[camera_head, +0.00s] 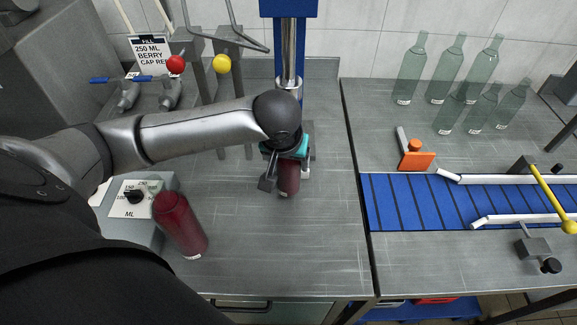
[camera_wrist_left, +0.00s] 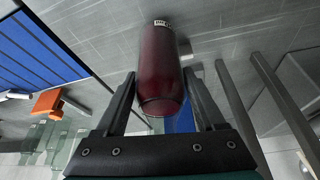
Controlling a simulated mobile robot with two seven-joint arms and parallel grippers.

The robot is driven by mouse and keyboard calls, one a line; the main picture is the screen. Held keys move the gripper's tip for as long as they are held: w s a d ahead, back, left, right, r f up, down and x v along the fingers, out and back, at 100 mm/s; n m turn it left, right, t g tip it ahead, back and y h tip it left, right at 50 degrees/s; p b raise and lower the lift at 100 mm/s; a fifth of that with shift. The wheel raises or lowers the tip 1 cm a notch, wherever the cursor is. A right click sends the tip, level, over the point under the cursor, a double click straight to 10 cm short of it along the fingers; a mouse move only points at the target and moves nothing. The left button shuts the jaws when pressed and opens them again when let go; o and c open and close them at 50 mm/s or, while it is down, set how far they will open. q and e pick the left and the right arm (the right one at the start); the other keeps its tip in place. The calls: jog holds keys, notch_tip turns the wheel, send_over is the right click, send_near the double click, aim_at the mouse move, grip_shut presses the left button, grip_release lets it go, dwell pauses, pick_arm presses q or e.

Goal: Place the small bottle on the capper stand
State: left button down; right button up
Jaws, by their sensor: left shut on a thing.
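The small bottle (camera_head: 288,182), dark red, is in my left gripper (camera_head: 285,172), directly below the capper's chrome rod (camera_head: 288,60) and blue head (camera_head: 288,8). The wrist and gripper hide its upper part in the head view. In the left wrist view the bottle (camera_wrist_left: 160,65) lies between the two fingers of my left gripper (camera_wrist_left: 161,78), which are shut on it. A pale label shows near its base. I cannot tell whether the base touches the surface below. The capper stand's seat is hidden. My right gripper is not in view.
A larger red bottle (camera_head: 181,226) stands at left by the dial box (camera_head: 136,210). Red (camera_head: 175,64) and yellow (camera_head: 222,64) knobs are behind my left arm. A blue conveyor (camera_head: 420,202) and several empty green bottles (camera_head: 448,72) are at right.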

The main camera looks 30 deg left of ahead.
pick_arm(q)
jog(key=shift+f, duration=0.75)
grip_release()
jog(key=shift+f, duration=0.1)
jog(key=p+v, duration=0.3)
jog(key=v, duration=0.9)
